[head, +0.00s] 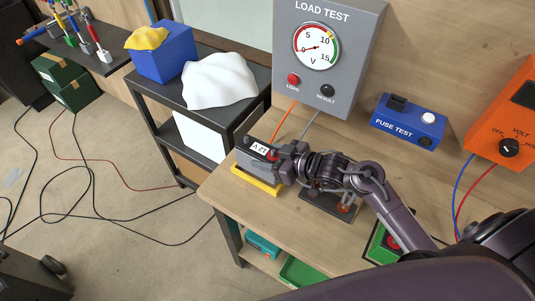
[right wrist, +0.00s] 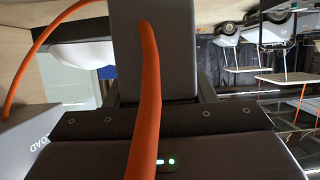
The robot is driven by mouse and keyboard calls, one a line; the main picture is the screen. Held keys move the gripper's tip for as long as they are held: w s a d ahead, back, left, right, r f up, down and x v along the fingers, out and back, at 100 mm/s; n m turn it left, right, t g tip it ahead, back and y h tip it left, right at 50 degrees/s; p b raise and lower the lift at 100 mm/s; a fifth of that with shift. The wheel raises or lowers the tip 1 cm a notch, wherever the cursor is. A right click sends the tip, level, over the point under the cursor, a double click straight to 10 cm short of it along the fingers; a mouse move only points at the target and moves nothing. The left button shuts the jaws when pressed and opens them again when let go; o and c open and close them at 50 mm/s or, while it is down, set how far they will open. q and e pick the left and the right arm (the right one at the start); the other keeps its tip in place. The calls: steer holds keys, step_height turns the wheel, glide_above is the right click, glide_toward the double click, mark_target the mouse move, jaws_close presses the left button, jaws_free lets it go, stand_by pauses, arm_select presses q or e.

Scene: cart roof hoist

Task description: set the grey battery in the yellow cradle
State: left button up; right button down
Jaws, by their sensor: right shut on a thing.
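The grey battery (head: 258,149), with a white 12 V label and a red terminal, is at the left end of the bench. My right gripper (head: 273,157) is shut on it from the right. The yellow cradle (head: 257,180) lies directly below the battery, and only its front and side edges show. I cannot tell whether the battery rests in the cradle or is held just above it. In the right wrist view a grey block, probably the battery (right wrist: 155,75), fills the middle, partly behind an orange cable. My left gripper is not in view.
A grey load test box (head: 325,55) stands behind, with orange and grey cables running down. A blue fuse test box (head: 408,122) and an orange meter (head: 508,118) are at right. A dark stand (head: 330,205) lies under my right arm. A black cart (head: 215,120) stands left of the bench (head: 300,245).

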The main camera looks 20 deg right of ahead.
steer(key=shift+w+r+p, duration=0.1)
steer(key=shift+r+p, duration=0.15)
steer(key=shift+p, duration=0.3)
stand_by(1.3)
steer(key=shift+f+b, duration=0.75)
steer(key=shift+f, duration=0.65)
steer(key=shift+a+f, duration=0.1)
steer(key=shift+f, duration=0.3)
stand_by(0.4)
